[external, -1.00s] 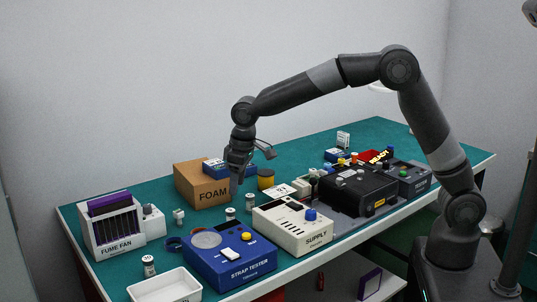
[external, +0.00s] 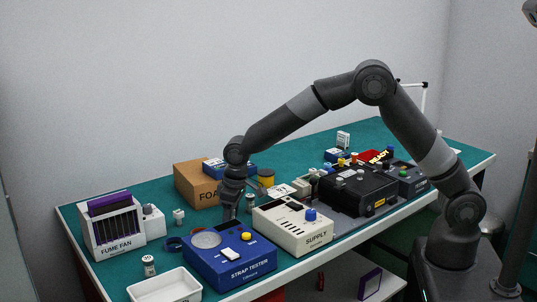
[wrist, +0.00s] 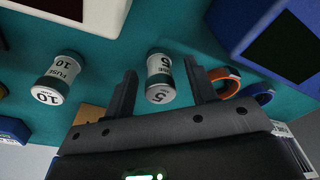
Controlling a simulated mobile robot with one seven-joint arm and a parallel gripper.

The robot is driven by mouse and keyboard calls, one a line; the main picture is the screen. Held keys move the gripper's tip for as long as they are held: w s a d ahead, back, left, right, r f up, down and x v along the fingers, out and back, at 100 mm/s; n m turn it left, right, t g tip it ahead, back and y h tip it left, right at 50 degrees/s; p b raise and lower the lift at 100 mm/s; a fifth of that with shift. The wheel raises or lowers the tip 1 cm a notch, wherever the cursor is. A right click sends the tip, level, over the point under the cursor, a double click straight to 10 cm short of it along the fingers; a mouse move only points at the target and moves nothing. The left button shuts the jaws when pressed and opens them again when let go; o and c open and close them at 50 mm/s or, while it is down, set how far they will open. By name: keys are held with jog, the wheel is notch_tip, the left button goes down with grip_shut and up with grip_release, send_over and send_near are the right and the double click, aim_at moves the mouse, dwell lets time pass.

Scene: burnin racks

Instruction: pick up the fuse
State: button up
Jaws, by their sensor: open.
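A second fuse marked 10 (wrist: 58,78) is outside the left finger. In the external view my gripper (external: 231,213) points down behind the blue strap tester and hides the fuse under it. One fuse (external: 250,202) shows just right of it. Another similar cylinder (external: 148,265) stands at the front left.
The strap tester (external: 230,262) and the supply box (external: 293,228) stand close in front of my gripper. The foam box (external: 190,186) is behind it. An orange ring (wrist: 225,80) and a blue ring (wrist: 262,92) lie beside the right finger. Bare table shows toward the fume fan (external: 110,230).

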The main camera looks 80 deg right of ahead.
jog(key=c, duration=1.1)
jog(key=shift+r, duration=0.15)
